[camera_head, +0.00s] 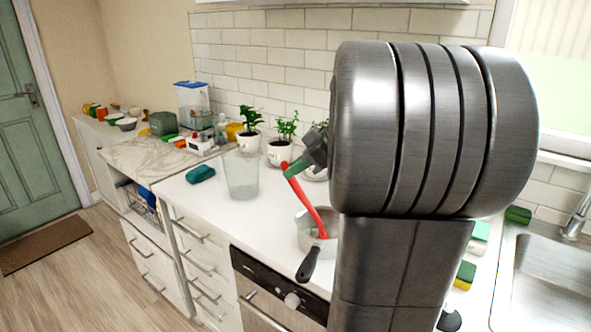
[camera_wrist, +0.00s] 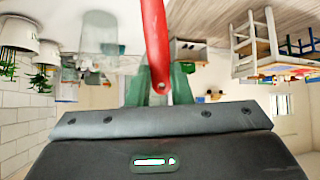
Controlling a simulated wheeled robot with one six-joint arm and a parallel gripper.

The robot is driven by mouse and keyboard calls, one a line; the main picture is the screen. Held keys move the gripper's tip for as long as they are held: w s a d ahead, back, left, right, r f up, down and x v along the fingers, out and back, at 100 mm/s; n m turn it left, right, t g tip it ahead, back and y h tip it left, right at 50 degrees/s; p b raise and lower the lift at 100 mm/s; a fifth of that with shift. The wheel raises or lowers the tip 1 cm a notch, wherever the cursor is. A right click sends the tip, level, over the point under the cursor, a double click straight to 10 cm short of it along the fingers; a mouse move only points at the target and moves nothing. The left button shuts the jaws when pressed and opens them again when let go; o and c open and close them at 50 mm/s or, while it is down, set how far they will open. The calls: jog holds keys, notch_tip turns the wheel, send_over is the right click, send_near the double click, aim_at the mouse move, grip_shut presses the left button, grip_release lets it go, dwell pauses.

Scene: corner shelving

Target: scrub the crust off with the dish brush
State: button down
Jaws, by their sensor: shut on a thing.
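The red dish brush (camera_head: 305,198) slants down from my gripper (camera_head: 292,168), its lower end inside a small grey saucepan (camera_head: 304,240) on the white counter. The green fingers of my gripper are shut on the top of the brush handle. In the wrist view, the red handle (camera_wrist: 155,40) stands between the green fingers (camera_wrist: 158,88). The pan's black handle (camera_head: 308,264) points toward the counter's front edge. My arm covers the pan's right side. I cannot make out the crust or whether the bristles touch the pan's bottom.
A clear container (camera_head: 241,176) stands left of the pan, with a teal cloth (camera_head: 201,174) beyond it. Potted plants (camera_head: 280,150) line the tiled wall. The sink (camera_head: 550,275) is at right, with sponges (camera_head: 466,274) near it. Bare counter lies left of the pan.

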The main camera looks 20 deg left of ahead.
jog(key=shift+w+d, duration=0.9)
jog(key=shift+w, duration=2.4)
jog(key=s+a+b, duration=0.1)
jog(key=s+b, duration=0.3)
jog(key=s, duration=0.4)
jog(key=shift+s+a, duration=0.15)
jog(key=shift+a, duration=0.05)
jog(key=w+p, duration=0.1)
jog(key=w, duration=0.6)
jog(key=shift+d, duration=0.15)
jog(key=shift+w, duration=0.1)
